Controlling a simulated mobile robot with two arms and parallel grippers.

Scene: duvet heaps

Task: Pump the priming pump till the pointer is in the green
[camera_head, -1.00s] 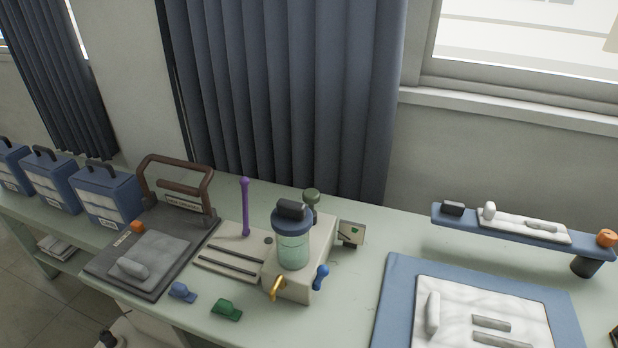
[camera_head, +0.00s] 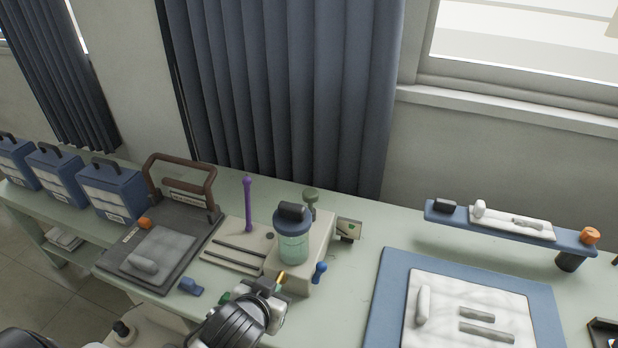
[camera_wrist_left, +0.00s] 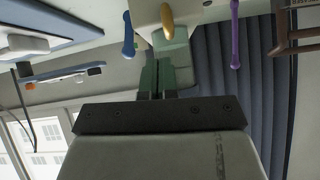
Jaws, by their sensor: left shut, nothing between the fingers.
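The pump unit is a cream block (camera_head: 318,262) with a clear greenish jar (camera_head: 294,248) under a blue lid. A yellow lever (camera_head: 281,278) and a blue lever (camera_head: 319,271) are at its front. An upright purple rod (camera_head: 248,205) stands on the slotted base at its left. A small plate with a green patch (camera_head: 348,230) is on its right; I cannot make out a pointer. My left gripper (camera_head: 267,287) is shut and empty, just in front of the block near the yellow lever (camera_wrist_left: 167,20), as the left wrist view also shows. My right gripper is not in view.
A grey board with a brown handle (camera_head: 180,165) and blue boxes (camera_head: 112,192) are at the left. A blue clip (camera_head: 191,286) lies at the front. A blue-framed panel (camera_head: 385,295) and a raised blue shelf (camera_head: 560,236) are at the right.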

